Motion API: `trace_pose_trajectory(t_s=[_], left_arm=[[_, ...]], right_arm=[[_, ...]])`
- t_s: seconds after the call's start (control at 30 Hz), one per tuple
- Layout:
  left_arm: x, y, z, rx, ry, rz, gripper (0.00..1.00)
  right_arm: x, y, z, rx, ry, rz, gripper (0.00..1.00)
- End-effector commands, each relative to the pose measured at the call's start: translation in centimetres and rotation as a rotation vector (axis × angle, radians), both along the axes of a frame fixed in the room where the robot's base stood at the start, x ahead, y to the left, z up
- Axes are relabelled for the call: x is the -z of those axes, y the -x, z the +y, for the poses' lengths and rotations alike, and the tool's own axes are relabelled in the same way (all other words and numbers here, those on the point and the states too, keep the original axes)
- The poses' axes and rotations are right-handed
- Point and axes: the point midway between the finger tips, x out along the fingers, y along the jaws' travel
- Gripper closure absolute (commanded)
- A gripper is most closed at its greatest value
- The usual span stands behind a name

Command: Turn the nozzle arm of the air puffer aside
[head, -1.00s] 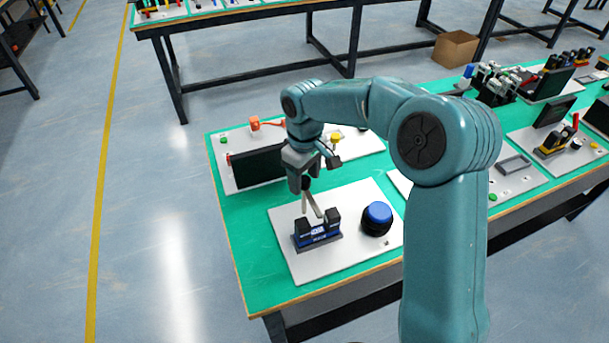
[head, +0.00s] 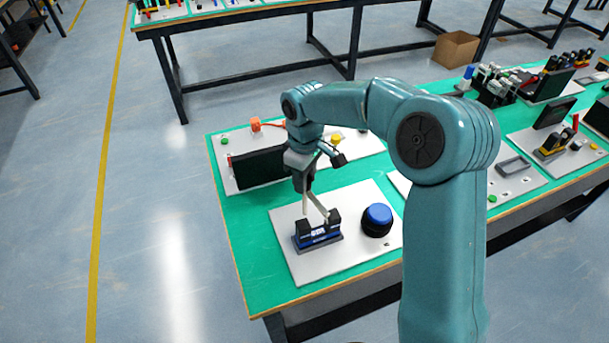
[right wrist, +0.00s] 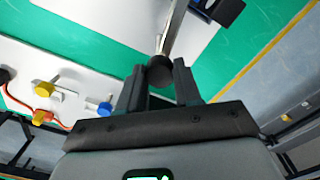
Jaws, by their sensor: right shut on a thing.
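On the near white plate stands a blue-and-black device (head: 318,238), which I take as the air puffer. A pale metal arm (head: 318,206) rises from it at a slant; I take it as the nozzle arm. My right gripper (head: 306,188) is above the device, at the upper end of this arm. In the right wrist view, the jaws (right wrist: 159,72) are shut on the dark round knob (right wrist: 160,70) at the end of the metal arm (right wrist: 174,30). The device's body is mostly out of that view. My left gripper is not in view.
A blue button (head: 378,217) stands to the device's right on the same white plate (head: 285,222). Behind is another plate with a dark screen (head: 258,168) and an orange piece (head: 255,124). The green table's left edge is clear.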

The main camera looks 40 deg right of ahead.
Motion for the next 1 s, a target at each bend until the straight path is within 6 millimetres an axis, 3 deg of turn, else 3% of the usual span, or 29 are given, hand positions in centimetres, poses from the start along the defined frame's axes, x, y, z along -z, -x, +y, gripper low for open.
trace_pose_trajectory(t_s=[1.0], left_arm=[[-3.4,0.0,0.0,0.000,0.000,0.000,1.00]], right_arm=[[-0.6,-0.2,-0.3,-0.946,0.006,-0.007,1.00]])
